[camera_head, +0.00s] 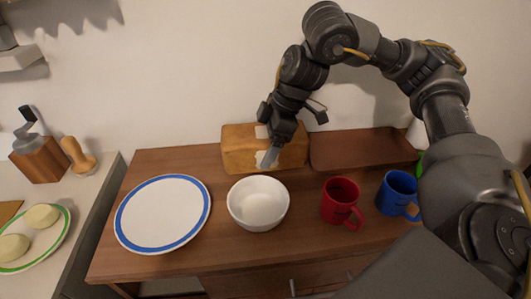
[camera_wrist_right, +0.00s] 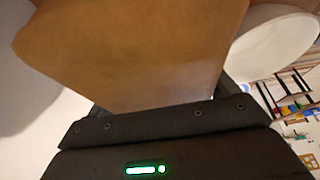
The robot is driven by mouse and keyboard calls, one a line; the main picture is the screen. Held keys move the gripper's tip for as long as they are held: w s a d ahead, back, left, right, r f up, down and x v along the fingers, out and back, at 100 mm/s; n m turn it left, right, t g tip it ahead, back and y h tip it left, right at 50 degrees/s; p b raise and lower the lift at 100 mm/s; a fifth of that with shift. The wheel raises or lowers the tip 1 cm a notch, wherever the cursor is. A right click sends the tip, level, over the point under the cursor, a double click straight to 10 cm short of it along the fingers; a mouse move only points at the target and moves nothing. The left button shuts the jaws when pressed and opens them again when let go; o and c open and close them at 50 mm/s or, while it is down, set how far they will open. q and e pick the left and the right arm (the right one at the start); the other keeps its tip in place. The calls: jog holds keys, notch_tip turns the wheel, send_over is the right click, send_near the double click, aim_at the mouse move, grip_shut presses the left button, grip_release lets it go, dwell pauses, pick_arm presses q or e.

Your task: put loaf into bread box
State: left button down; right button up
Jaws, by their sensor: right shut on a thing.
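The loaf (camera_head: 238,150) is a golden-brown block with pale patches, at the back of the wooden table, behind the white bowl. My right gripper (camera_head: 271,150) comes down on it from above and is shut on it. In the right wrist view the loaf (camera_wrist_right: 135,45) fills the upper middle, between the fingers. Whether the loaf touches the table or is slightly raised, I cannot tell. A low, reddish-brown open box (camera_head: 362,150), which looks like the bread box, stands just right of the loaf against the wall. My left gripper is not in view.
On the wooden table (camera_head: 200,270) stand a blue-rimmed plate (camera_head: 162,213), a white bowl (camera_head: 257,203), a red mug (camera_head: 341,202) and a blue mug (camera_head: 398,193). The white wall is close behind. A pale counter at left holds a green-rimmed plate (camera_head: 52,240).

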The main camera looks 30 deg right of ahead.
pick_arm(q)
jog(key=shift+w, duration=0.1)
pick_arm(e)
jog(key=shift+f, duration=1.45)
jog(key=shift+f, duration=0.1)
jog(key=o, duration=0.8)
jog(key=shift+f, duration=0.15)
jog(key=shift+c, duration=0.2)
jog(key=shift+o, duration=1.4)
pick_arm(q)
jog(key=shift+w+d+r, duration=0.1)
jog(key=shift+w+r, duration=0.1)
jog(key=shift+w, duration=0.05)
pick_arm(e)
jog(key=shift+r, duration=0.35)
jog(key=p+v, duration=0.2)
jog(key=v, duration=0.8)
jog(key=shift+r, duration=0.35)
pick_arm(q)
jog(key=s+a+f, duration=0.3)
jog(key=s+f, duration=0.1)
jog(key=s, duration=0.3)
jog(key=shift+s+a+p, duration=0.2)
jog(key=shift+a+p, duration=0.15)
pick_arm(e)
jog(key=shift+s+d+r, duration=0.15)
jog(key=shift+d+r, duration=0.1)
jog(key=shift+r, duration=0.25)
